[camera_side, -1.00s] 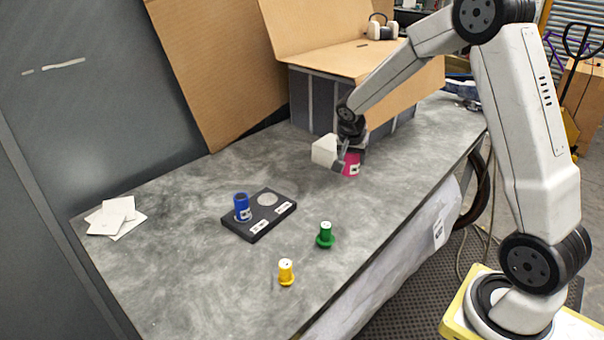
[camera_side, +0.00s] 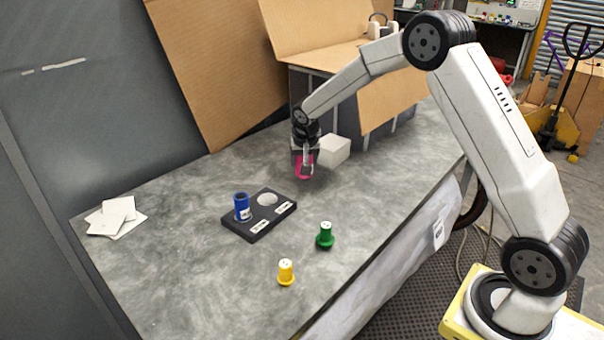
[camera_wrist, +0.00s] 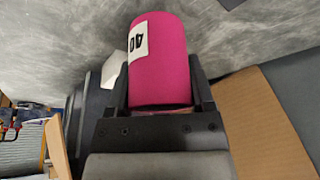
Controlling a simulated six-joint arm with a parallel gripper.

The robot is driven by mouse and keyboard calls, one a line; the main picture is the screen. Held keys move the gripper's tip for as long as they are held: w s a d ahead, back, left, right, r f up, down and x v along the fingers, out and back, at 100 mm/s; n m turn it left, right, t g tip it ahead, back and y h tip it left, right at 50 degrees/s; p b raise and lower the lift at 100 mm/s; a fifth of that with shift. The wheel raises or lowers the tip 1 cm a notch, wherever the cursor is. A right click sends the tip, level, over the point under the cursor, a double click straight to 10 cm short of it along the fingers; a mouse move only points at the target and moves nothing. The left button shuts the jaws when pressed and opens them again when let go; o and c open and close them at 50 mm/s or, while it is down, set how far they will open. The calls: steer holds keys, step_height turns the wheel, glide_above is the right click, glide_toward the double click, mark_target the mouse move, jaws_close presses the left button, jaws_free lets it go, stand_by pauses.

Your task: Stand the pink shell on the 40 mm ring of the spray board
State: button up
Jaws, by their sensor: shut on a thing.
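The pink shell (camera_side: 303,168) is held in my gripper (camera_side: 305,163), above the table near the box. In the wrist view the pink shell (camera_wrist: 160,65) sits between the two fingers of my gripper (camera_wrist: 165,100), with a white label reading 40. The black spray board (camera_side: 248,236) lies on the table, left of and nearer than the shell. A blue shell (camera_side: 242,207) stands on its left place. A pale round ring place (camera_side: 267,199) on its right is bare. My gripper is apart from the board.
A green piece (camera_side: 325,235) and a yellow piece (camera_side: 286,272) stand on the table in front. A white block (camera_side: 333,150) is right of my gripper. An open cardboard box (camera_side: 330,40) is behind. White cards (camera_side: 113,215) lie at left. The table between shell and board is clear.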

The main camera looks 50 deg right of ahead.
steer(key=w+a+f+n+t+y, duration=0.1)
steer(key=w+a+f+n, duration=0.1)
steer(key=w+a+n, duration=0.2)
steer(key=w+a, duration=0.3)
steer(key=shift+w+a, duration=0.2)
steer(key=shift+a, duration=0.15)
steer(key=shift+f, duration=0.35)
steer(key=shift+f, duration=1.7)
steer(key=shift+f, duration=0.95)
stand_by(0.4)
steer(key=o, duration=1.3)
